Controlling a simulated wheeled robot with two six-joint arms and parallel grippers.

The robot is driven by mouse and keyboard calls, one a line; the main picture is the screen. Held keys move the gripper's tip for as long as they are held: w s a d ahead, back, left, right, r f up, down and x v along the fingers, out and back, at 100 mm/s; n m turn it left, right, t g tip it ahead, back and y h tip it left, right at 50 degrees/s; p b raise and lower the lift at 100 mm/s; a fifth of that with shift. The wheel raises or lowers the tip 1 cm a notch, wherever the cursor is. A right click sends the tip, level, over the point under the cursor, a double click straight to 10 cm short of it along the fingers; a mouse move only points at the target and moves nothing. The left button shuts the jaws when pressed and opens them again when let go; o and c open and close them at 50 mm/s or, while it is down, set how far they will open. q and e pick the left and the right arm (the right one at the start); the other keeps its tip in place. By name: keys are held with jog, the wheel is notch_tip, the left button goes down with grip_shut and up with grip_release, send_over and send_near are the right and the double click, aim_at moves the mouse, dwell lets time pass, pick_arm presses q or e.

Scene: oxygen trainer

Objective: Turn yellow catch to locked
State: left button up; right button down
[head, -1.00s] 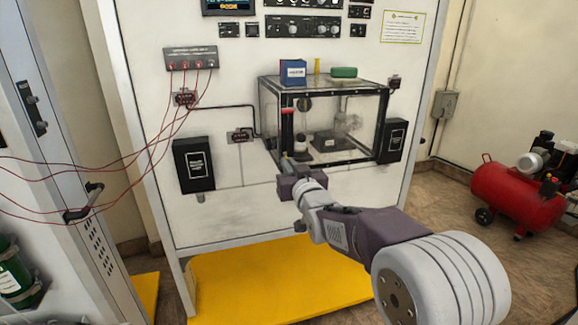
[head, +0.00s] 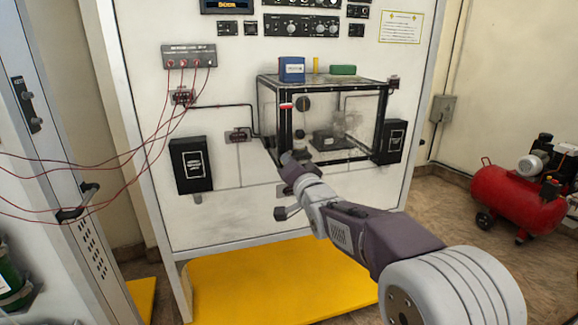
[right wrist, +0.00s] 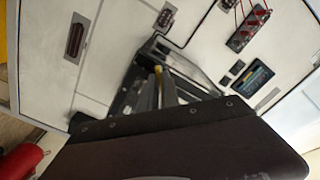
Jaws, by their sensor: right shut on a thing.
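My right gripper (head: 287,157) is at the lower front left corner of the clear case (head: 350,158). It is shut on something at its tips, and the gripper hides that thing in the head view. In the right wrist view, a small yellow piece (right wrist: 158,70) shows at the far end of the gripper fingers (right wrist: 165,82); it looks like the yellow catch, but it is too small to tell its exact setting. My left gripper is not in view.
A blue box (head: 292,69), a yellow upright piece (head: 316,65) and a green block (head: 343,70) sit on the case. Black boxes (head: 191,166) flank it. Red cables (head: 150,140) hang at left. A red compressor (head: 515,196) stands at right.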

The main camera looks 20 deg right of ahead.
jog(key=shift+d+f+m, duration=0.1)
jog(key=shift+f+m, duration=0.05)
jog(key=shift+m, duration=2)
jog(key=shift+f+m, duration=0.1)
jog(key=shift+m, duration=2.05)
jog(key=c, duration=1.6)
grip_release()
jog(key=s+b, duration=0.1)
jog(key=s, duration=0.8)
jog(key=shift+d, duration=0.15)
